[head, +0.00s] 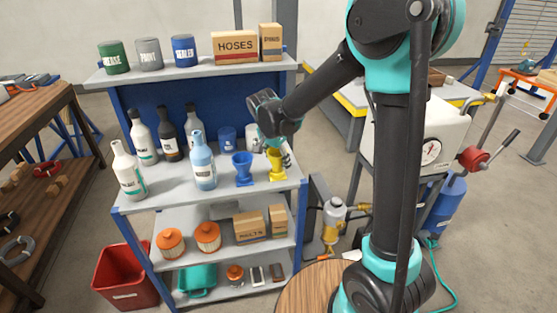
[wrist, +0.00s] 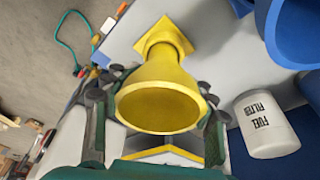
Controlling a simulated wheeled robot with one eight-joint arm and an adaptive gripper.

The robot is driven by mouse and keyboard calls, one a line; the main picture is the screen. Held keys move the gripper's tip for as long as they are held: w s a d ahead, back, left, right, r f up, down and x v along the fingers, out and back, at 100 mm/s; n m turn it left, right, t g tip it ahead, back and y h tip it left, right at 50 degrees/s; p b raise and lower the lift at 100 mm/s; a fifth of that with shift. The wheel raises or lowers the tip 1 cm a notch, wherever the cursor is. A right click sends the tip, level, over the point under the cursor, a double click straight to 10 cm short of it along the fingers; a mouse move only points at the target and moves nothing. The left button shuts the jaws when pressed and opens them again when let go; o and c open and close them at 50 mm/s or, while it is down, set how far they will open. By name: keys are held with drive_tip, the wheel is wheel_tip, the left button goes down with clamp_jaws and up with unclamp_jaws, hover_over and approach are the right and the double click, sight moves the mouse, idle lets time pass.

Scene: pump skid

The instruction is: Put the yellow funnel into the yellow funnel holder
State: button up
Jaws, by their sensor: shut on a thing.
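The yellow funnel (wrist: 160,108) is between the fingers of my gripper (wrist: 157,92), which is shut on it. Its wide mouth faces the wrist camera. Beyond its narrower end is the yellow funnel holder (wrist: 152,38), with a square foot standing on the shelf. The funnel is lined up with the holder and appears to meet it; its spout is hidden, so I cannot tell how deep it sits. In the head view my gripper (head: 273,145) is above the holder (head: 278,177) at the right end of the middle shelf.
A blue funnel-shaped piece (head: 243,169) stands just left of the yellow holder. A white fuel filter (wrist: 267,124) stands close by my gripper. Several bottles, including a light-blue one (head: 203,165), fill the shelf's left. The top shelf (head: 200,70) is above and behind.

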drive_tip(key=shift+f, duration=0.25)
drive_tip(key=o, duration=1.4)
drive_tip(key=shift+o, duration=0.2)
drive_tip(key=shift+r, duration=0.1)
drive_tip(key=v, duration=1.2)
drive_tip(key=s+d+f+n+y, duration=0.1)
drive_tip(key=s+d+f+n, duration=0.15)
drive_tip(key=d, duration=0.45)
drive_tip(key=s+d+f+n, duration=0.1)
drive_tip(key=s+d+f, duration=0.1)
drive_tip(key=d+f, duration=0.35)
drive_tip(key=s+d+f+n+t+y, duration=0.1)
drive_tip(key=s+d+f+n, duration=0.3)
drive_tip(key=s+d+f, duration=0.3)
drive_tip(key=s+d, duration=0.5)
drive_tip(key=shift+s+d+t, duration=0.4)
